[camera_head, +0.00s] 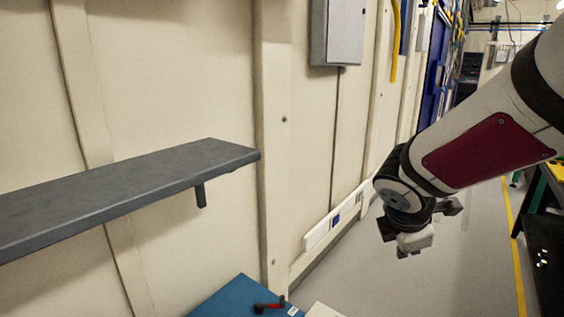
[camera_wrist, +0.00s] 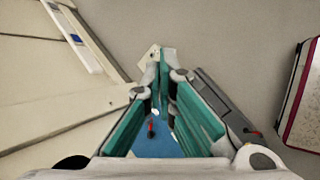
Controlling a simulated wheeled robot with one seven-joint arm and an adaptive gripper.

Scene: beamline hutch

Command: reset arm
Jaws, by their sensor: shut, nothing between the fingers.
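My gripper (camera_head: 408,246) hangs at the end of my arm on the right side of the head view, in free air over the grey floor. In the wrist view its teal-padded fingers (camera_wrist: 163,62) converge at their tips, shut with nothing held. A small red and black object (camera_head: 268,305) lies on a blue surface (camera_head: 228,297) at the bottom of the head view, well apart from my gripper. The blue surface also shows between the fingers in the wrist view (camera_wrist: 165,146).
A dark grey shelf (camera_head: 120,187) juts from the cream wall (camera_head: 180,80) at the left. A grey box (camera_head: 337,35) is mounted higher up. White trunking (camera_head: 335,218) runs low along the wall. A black bench (camera_head: 547,240) stands at the right edge, beyond a yellow floor line (camera_head: 517,255).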

